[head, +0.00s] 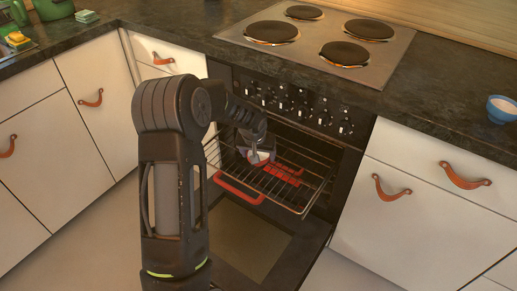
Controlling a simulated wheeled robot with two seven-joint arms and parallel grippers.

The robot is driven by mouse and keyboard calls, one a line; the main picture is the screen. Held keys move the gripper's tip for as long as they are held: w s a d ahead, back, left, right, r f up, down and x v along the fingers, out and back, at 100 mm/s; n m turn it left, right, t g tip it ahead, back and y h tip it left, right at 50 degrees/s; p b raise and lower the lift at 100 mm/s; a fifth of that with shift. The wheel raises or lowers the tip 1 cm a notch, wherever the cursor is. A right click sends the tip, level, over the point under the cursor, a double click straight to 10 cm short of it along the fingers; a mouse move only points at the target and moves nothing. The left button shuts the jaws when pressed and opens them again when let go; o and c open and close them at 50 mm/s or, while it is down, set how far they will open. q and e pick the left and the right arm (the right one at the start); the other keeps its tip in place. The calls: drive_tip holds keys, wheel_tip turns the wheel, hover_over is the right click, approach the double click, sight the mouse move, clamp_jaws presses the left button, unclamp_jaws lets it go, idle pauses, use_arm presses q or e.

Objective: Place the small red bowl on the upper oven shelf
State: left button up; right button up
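The oven stands open with its door (245,240) lowered. A wire shelf (297,200) with a red front grip (238,189) extends from the opening. My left arm comes up from the lower left, and its gripper (259,158) is over the shelf, near the oven mouth. The gripper is small and partly hidden by its wrist, so I cannot tell whether its fingers are open or shut. Red patches (284,173) show at the shelf beside the gripper; I cannot tell whether they belong to a bowl. No red bowl is clearly visible. My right gripper is not in view.
A hob (320,40) with several burners is set in the dark counter above the oven. A blue bowl (502,110) stands on the counter at the right. White drawers with leather pulls (390,188) flank the oven. Green pots and sponges (18,40) are at the far left.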

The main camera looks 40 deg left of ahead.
use_arm(q)
drive_tip(key=shift+f, duration=0.3)
drive_tip(key=shift+f, duration=0.2)
drive_tip(key=o, duration=1.5)
drive_tip(key=shift+o, duration=0.2)
drive_tip(key=shift+r, duration=0.2)
drive_tip(key=shift+r, duration=0.2)
drive_tip(key=p+v, duration=0.1)
drive_tip(key=v, duration=1)
drive_tip(key=shift+s+r, duration=0.25)
